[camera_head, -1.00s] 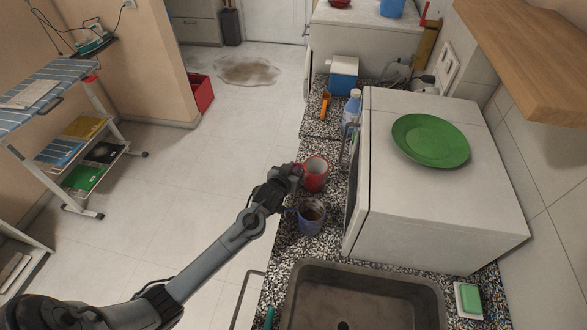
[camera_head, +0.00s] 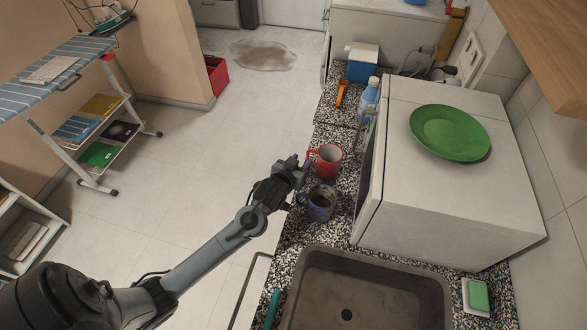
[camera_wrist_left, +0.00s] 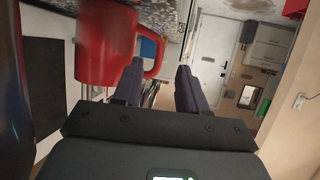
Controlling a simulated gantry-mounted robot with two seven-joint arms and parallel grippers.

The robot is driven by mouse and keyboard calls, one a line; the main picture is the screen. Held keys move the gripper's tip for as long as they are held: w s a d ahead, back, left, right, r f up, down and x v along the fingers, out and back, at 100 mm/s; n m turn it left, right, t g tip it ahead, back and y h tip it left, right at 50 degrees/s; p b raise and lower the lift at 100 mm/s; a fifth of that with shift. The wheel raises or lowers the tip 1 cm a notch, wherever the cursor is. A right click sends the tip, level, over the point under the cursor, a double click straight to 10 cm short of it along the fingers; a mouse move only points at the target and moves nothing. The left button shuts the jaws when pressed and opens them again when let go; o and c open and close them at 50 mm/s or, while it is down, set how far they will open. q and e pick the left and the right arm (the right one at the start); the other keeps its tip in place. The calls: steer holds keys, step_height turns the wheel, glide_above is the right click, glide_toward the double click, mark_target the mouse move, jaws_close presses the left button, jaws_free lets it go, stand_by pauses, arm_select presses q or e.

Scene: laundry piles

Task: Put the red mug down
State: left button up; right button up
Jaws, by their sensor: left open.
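The red mug (camera_head: 328,163) stands upright on the speckled counter (camera_head: 337,131), left of the white appliance. My left gripper (camera_head: 301,163) is just left of it, at the handle side, with its fingers open. In the left wrist view the red mug (camera_wrist_left: 103,48) is large at the upper left. Its handle reaches toward the space between the fingertips of the left gripper (camera_wrist_left: 157,78); I cannot tell whether they touch. My right gripper is not in view.
A blue mug (camera_head: 320,205) with dark contents stands close in front of the red mug, near my left gripper. The white appliance (camera_head: 447,205) with a green plate (camera_head: 450,132) is to the right. A sink (camera_head: 365,262) lies in front. A bottle (camera_head: 368,99) stands behind.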

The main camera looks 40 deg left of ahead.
arm_select(q)
steer(key=shift+v, duration=2.6)
